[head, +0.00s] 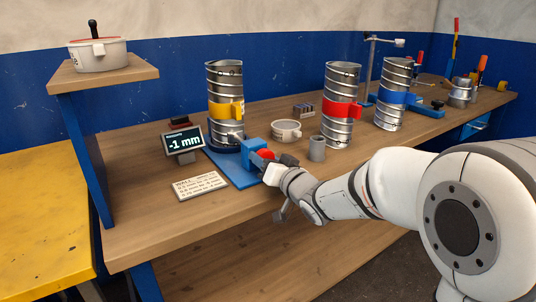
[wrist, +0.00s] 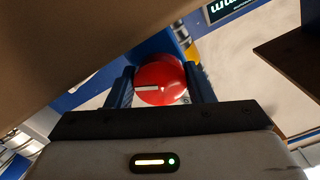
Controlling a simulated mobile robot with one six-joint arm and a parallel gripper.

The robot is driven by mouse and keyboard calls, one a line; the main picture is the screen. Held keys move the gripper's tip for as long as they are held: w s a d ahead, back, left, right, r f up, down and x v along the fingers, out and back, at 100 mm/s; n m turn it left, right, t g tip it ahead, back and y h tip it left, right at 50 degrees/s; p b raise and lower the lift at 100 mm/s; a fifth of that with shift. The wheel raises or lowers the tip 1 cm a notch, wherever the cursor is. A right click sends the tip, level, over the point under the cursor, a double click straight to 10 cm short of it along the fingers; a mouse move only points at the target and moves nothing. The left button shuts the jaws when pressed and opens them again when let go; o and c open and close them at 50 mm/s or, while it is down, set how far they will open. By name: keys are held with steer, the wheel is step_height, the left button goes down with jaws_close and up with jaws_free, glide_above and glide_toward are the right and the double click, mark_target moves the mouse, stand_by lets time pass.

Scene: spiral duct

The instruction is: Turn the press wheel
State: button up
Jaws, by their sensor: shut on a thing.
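The press wheel (head: 266,154) is a small red round knob on the front of the blue press (head: 236,170). In the wrist view the red wheel (wrist: 160,72) lies between the two blue fingers and carries a short white bar, nearly level in the picture. My gripper (wrist: 162,85) is shut on the wheel, one finger at each side. In the head view my gripper (head: 268,163) reaches it from the right and partly hides it. A silver spiral duct with a yellow band (head: 226,110) stands upright at the press. The display (head: 183,142) reads -1 mm.
A printed card (head: 199,186) lies left of the press. A round pan (head: 286,131) and a grey cup (head: 317,149) stand close behind my gripper. Ducts with red (head: 341,109) and blue (head: 394,98) bands stand to the right. The bench's (head: 150,228) left front is clear.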

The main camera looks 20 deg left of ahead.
steer(key=shift+r+m+p, duration=0.25)
steer(key=shift+m+p, duration=0.2)
steer(key=shift+m, duration=0.35)
steer(key=o, duration=1)
steer(key=shift+f, duration=0.2)
steer(key=v, duration=0.7)
steer(key=shift+s+d+p, duration=0.2)
steer(key=shift+d+p, duration=0.05)
steer(key=shift+p, duration=0.05)
